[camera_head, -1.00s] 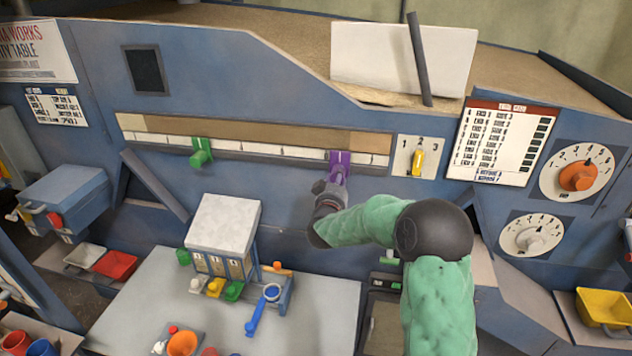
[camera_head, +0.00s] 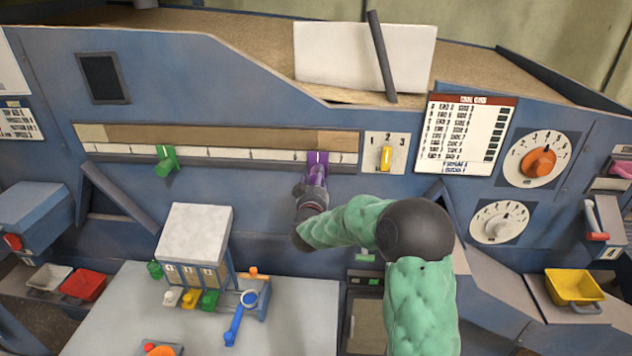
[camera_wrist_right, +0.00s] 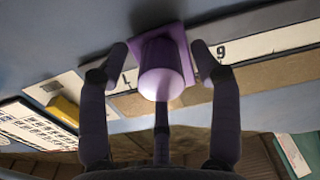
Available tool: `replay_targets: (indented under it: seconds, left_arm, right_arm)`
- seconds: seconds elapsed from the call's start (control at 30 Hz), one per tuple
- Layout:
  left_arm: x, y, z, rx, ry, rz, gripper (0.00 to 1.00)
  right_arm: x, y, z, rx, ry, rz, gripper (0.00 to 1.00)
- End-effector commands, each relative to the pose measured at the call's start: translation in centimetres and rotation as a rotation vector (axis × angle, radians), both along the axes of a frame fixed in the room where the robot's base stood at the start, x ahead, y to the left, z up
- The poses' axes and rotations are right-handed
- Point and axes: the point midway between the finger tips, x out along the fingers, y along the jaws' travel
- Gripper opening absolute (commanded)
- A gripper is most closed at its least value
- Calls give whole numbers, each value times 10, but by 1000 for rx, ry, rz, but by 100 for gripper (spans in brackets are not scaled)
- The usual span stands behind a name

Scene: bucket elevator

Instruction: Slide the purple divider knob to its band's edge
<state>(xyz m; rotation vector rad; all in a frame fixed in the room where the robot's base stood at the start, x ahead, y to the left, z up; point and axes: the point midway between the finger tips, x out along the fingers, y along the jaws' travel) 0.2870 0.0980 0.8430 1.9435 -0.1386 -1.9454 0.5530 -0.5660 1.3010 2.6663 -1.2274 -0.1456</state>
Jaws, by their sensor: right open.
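The purple divider knob (camera_head: 317,160) sits toward the right end of the long horizontal scale (camera_head: 230,154) on the blue panel. It lies below the border between the tan and darker brown parts of the strip above. My right gripper (camera_head: 314,184) reaches it from below. In the wrist view the purple knob (camera_wrist_right: 160,72) stands between the two fingers of my open right gripper (camera_wrist_right: 161,62). A finger is on each side; whether either touches is hard to tell. The green divider knob (camera_head: 166,158) is further left on the scale. My left gripper is out of view.
A yellow switch (camera_head: 386,158) on a numbered plate is just right of the scale. Orange (camera_head: 539,162) and white (camera_head: 498,228) dials are further right. A white-topped box (camera_head: 195,236) stands on the table (camera_head: 115,318) below. The scale between the two knobs is clear.

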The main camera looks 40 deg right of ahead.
Motion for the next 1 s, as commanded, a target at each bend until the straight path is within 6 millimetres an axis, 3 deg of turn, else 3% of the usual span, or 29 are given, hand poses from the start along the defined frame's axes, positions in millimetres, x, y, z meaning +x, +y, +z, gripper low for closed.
replay_targets:
  seconds: [0.27,0.7,1.0]
  left_arm:
    - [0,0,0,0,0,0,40]
    - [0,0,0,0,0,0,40]
    - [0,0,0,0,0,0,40]
  right_arm:
    - [-12,15,2,-1,-1,1,64]
    - [-65,76,0,0,1,2,64]
    - [-78,91,0,1,1,0,64]
